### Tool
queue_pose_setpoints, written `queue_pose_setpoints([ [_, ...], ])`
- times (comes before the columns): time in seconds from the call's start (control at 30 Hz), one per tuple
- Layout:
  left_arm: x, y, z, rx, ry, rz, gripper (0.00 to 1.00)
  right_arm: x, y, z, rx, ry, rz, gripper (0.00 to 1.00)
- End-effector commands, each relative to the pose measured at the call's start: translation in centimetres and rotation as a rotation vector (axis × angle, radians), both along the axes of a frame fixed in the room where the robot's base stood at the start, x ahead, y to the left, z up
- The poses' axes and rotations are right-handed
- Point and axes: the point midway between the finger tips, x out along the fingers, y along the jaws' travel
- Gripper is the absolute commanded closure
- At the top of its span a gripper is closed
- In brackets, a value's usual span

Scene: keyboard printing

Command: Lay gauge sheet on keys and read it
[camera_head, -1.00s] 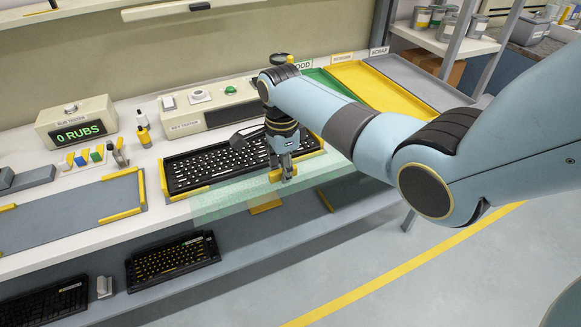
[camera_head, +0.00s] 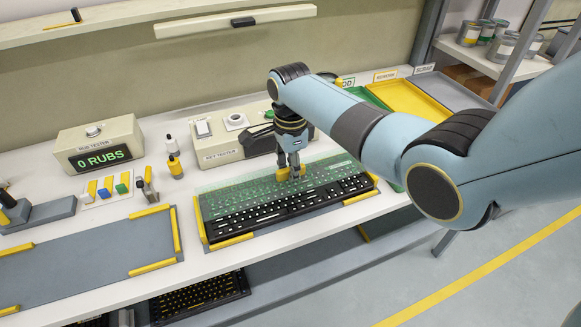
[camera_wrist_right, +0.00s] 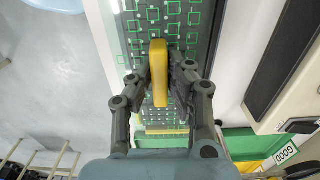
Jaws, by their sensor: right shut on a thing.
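The black keyboard (camera_head: 262,219) with white key marks lies in its yellow-cornered fixture on the bench. The gauge sheet (camera_head: 335,166) is clear green and lies over the rear part of the keys; I cannot tell whether it touches them. In the right wrist view the sheet (camera_wrist_right: 150,14) shows green square outlines over the keys. My right gripper (camera_head: 290,172) is shut on the sheet's yellow grip (camera_wrist_right: 158,72), above the keyboard. The front key rows are uncovered. My left gripper is not in view.
The key tester (camera_head: 220,152) stands behind the keyboard. The rub tester (camera_head: 100,146) reads "0 RUBS". An empty grey mat (camera_head: 90,255) with yellow corners lies left. Green, yellow (camera_head: 408,98) and grey trays are at back right. Another keyboard (camera_head: 200,296) sits on the lower shelf.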

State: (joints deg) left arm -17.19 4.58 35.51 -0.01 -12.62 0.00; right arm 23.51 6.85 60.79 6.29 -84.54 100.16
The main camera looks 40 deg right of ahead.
Motion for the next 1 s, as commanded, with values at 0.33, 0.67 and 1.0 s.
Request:
queue_pose_setpoints([
  [0.33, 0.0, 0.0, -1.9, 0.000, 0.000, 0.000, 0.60, 0.0, 0.0, -3.2, 0.000, 0.000, 0.000, 1.00],
  [0.67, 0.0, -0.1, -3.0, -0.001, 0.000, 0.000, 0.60, 0.1, 0.0, -4.9, 0.000, -0.001, 0.000, 1.00],
  [1.0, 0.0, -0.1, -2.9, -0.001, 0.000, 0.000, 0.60, 0.1, 0.0, -4.9, 0.000, -0.001, 0.000, 1.00],
])
